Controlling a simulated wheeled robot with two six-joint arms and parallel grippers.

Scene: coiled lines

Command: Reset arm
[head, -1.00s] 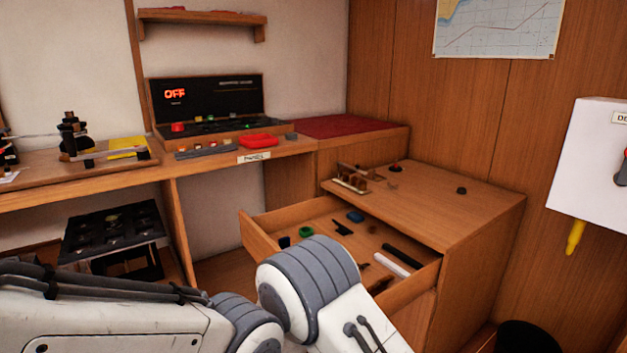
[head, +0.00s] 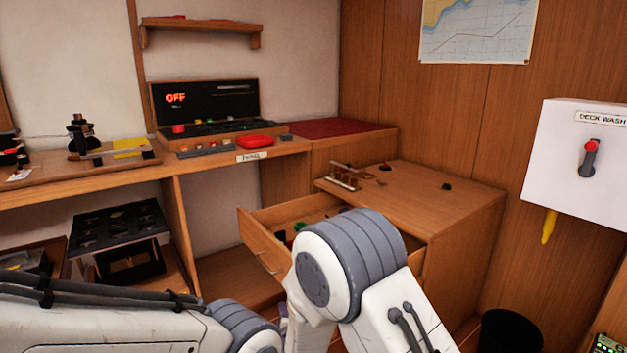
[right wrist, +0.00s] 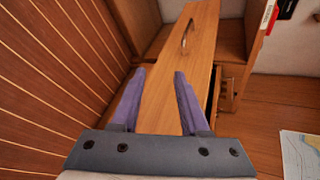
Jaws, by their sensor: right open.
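My right arm (head: 365,270) is bent up in front of the open drawer (head: 262,250) in the head view and covers much of its inside. My right gripper (right wrist: 159,72) shows in the right wrist view as two purple fingers spread apart with nothing between them. Beyond the fingers is a wooden panel with a metal handle (right wrist: 187,35), which looks like a drawer front. Whether the fingers touch the panel I cannot tell. My left gripper does not show.
The cabinet top (head: 430,195) holds a few small items. The desk (head: 215,160) carries a console reading OFF (head: 205,103). A white deck wash box (head: 560,150) hangs on the right wall. A black bin (head: 510,331) stands on the floor.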

